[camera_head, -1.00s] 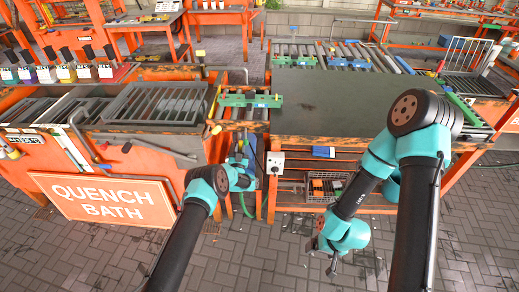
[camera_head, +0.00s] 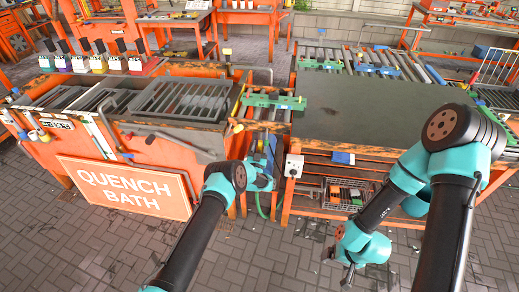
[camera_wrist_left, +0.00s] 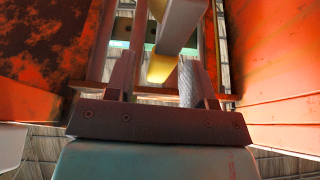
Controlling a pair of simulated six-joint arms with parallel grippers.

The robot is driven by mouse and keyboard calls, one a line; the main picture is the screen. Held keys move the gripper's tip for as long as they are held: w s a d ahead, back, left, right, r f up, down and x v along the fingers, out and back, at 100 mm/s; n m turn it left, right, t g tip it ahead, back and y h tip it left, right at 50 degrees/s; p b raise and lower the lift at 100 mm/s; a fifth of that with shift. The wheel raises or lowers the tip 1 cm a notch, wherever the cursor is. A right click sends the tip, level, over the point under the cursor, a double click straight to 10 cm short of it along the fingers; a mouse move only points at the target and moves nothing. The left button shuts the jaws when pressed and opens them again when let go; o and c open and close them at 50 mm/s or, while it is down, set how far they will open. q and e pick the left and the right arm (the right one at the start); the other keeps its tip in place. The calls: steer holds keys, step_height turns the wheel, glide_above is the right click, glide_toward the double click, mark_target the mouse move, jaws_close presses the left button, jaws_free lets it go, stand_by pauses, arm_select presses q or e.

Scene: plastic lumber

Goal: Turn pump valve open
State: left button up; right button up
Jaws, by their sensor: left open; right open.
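The pump valve is hard to make out. A blue upright part with yellow on it (camera_head: 262,143) stands in the gap between the quench bath and the bench, and I cannot tell whether it is the valve. My left gripper (camera_head: 262,165) is in that gap, in front of this part, with its fingertips hidden. In the left wrist view my left gripper (camera_wrist_left: 158,80) is open. A pale bar with a yellow lower end (camera_wrist_left: 162,66) shows between or just beyond its fingers; contact cannot be told. My right gripper (camera_head: 338,262) hangs over the floor at right, empty.
The orange quench bath (camera_head: 190,148) with its sign (camera_head: 125,187) stands at left. The dark-topped bench (camera_head: 375,112) stands at right, with a wire basket (camera_head: 345,193) below. A grey socket box (camera_head: 294,166) is close right of my left gripper.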

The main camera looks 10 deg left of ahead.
arm_select(q)
steer(key=v, duration=1.7)
steer(key=shift+s, duration=0.2)
steer(key=s+a+n+g+h, duration=0.1)
steer(key=s+a+n+g, duration=0.1)
steer(key=s+a+g, duration=0.7)
steer(key=s+a+r+n+g, duration=0.1)
steer(key=s+r+g, duration=0.2)
steer(key=s, duration=1)
steer(key=s+r+g, duration=0.3)
steer(key=s+g, duration=0.6)
steer(key=s, duration=0.4)
steer(key=shift+a+n+g+h, duration=0.3)
steer(key=shift+a+n+h, duration=0.05)
steer(key=shift+n+h, duration=0.05)
